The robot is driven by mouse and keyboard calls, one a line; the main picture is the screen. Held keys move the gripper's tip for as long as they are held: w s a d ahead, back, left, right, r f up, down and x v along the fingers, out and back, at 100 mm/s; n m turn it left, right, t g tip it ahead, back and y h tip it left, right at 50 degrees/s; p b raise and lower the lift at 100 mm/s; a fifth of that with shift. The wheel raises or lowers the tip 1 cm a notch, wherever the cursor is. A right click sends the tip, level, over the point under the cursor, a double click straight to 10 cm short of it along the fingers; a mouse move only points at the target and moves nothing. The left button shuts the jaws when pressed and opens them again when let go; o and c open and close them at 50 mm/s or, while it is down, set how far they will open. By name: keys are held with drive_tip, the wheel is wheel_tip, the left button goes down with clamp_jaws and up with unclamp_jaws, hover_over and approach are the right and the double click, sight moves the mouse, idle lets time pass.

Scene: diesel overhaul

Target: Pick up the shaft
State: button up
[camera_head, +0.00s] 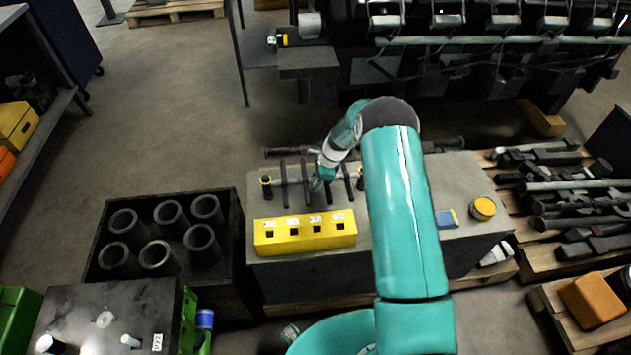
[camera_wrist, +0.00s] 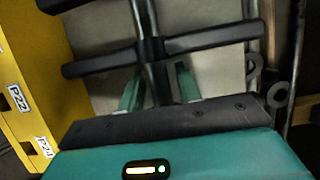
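The shaft (camera_head: 294,182) is a silver rod with several dark crosswise arms, lying left to right on the grey bench behind a yellow block. In the wrist view the shaft (camera_wrist: 148,18) runs away from me, with a dark arm crossing it just beyond my fingertips. My gripper (camera_head: 318,181) is over the middle of the shaft. In the wrist view my gripper (camera_wrist: 159,84) is open, with one teal finger on each side of the rod and gaps visible between. Whether the fingers touch the rod is unclear. My arm hides part of the bench and the shaft's right side.
The yellow block (camera_head: 305,239) with labelled holes stands close in front of the shaft. A yellow round tin (camera_head: 483,208) sits at the bench's right. A crate of cylinder liners (camera_head: 168,214) stands left, a pallet of dark parts (camera_head: 572,187) right. The engine (camera_head: 450,60) is behind.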

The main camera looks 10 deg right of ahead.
clamp_jaws()
drive_tip(key=shift+w+r, duration=0.1)
